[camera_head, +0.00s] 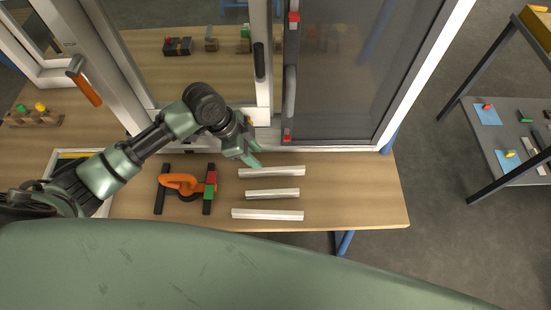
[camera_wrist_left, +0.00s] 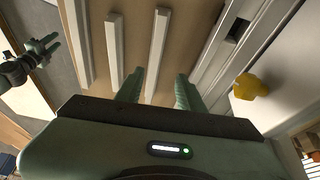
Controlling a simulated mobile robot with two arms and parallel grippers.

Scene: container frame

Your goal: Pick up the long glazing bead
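Three pale beads lie roughly parallel on the wooden table. The back bead (camera_head: 285,172) and the front bead (camera_head: 267,215) look longer than the middle bead (camera_head: 272,194); I cannot tell surely which is longest. My left gripper (camera_head: 252,158) is above the left end of the back bead. In the left wrist view its fingers (camera_wrist_left: 160,74) are apart and empty, with the back bead (camera_wrist_left: 159,38) lying beyond, in line with the gap. The middle bead (camera_wrist_left: 115,45) and front bead (camera_wrist_left: 85,42) lie to the left. My right gripper (camera_wrist_left: 50,44) appears in the left wrist view, fingers seemingly parted.
A tool with an orange handle (camera_head: 181,183) and dark bars lies left of the beads. The white window frame (camera_head: 330,148) stands just behind them. A yellow knob (camera_wrist_left: 250,87) is on it. The table's right end (camera_head: 360,195) is clear. A shelf cart (camera_head: 500,110) stands at right.

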